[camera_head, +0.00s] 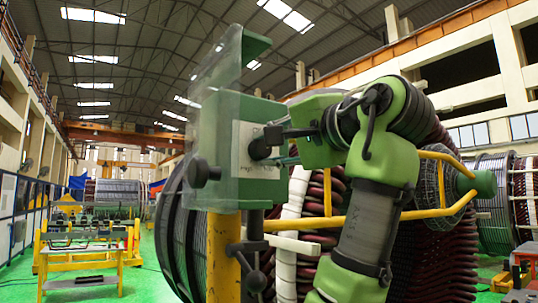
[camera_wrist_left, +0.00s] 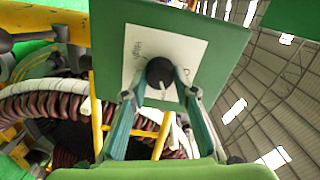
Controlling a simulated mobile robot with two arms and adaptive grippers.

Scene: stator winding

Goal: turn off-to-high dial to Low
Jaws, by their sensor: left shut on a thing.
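The off-to-high dial (camera_wrist_left: 160,73) is a round black knob on a white label plate on a green box (camera_wrist_left: 110,50). In the left wrist view a light mark shows at its lower edge, and "High" is readable on the plate to its left. The green box also shows in the head view (camera_head: 231,130), on a yellow post. My left gripper (camera_wrist_left: 158,82) is shut on the dial, one finger on each side. In the head view the gripper (camera_head: 280,138) meets the box from the right. My right gripper is in neither view.
A clear panel (camera_head: 212,75) rises above the box. A black knob (camera_head: 200,172) sticks out on its left side. The large wound stator (camera_head: 325,195) and a yellow rail (camera_head: 375,212) stand close behind my left arm.

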